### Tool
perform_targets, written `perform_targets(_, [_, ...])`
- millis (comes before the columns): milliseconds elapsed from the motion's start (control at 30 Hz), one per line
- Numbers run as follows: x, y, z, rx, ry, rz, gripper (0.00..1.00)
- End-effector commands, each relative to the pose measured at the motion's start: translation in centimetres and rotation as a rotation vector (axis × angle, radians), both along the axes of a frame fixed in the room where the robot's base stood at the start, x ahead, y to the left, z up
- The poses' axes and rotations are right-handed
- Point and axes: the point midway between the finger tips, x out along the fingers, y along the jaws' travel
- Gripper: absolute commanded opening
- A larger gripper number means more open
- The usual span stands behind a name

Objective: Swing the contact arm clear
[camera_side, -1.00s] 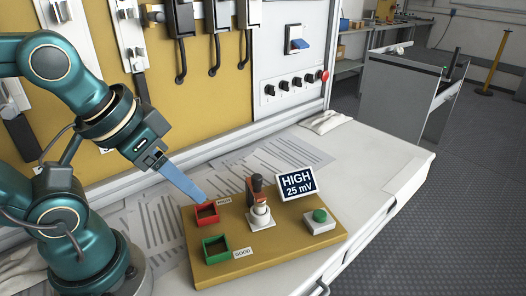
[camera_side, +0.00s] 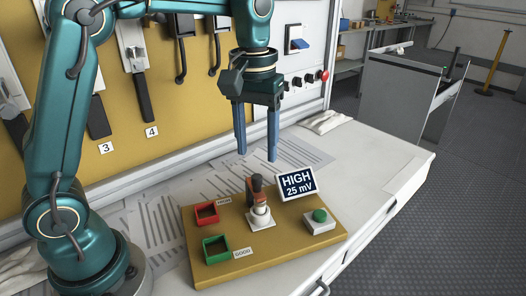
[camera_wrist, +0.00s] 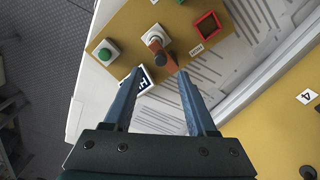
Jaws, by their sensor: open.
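The contact arm (camera_side: 254,193) is a copper-brown piece with a dark upright knob (camera_side: 257,181). It stands at the white round holder (camera_side: 260,216) on the tan board, and its lower end reaches over the holder. In the wrist view the contact arm (camera_wrist: 157,46) lies just beyond my fingertips, with the holder (camera_wrist: 155,33) behind it. Whether it touches a fuse is too small to tell. My gripper (camera_side: 257,157) is open and empty, pointing down, above and behind the contact arm. Its two blue fingers show apart in the wrist view (camera_wrist: 159,74).
The tan board (camera_side: 280,247) also carries a red bin (camera_side: 206,214) marked HIGH, a green bin (camera_side: 216,249) marked GOOD, a green button (camera_side: 320,216) and a tilted display (camera_side: 297,184) reading HIGH 25 mV. The display stands close beside the contact arm. Papers lie behind the board.

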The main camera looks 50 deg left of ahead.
Motion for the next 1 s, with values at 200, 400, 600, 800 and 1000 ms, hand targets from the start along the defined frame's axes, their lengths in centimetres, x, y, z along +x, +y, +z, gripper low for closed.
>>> perform_targets(200, [-0.1, 0.0, -1.9, -0.001, 0.025, -0.001, 0.57])
perform_targets(400, [-0.1, 0.0, -4.3, -0.002, 0.025, -0.001, 0.57])
perform_targets(600, [-0.1, 0.0, -5.6, -0.002, 0.021, -0.002, 0.57])
perform_targets(800, [-0.1, 0.0, -5.8, -0.002, 0.019, -0.002, 0.57])
perform_targets(1000, [-0.1, 0.0, -5.8, -0.002, 0.019, -0.002, 0.07])
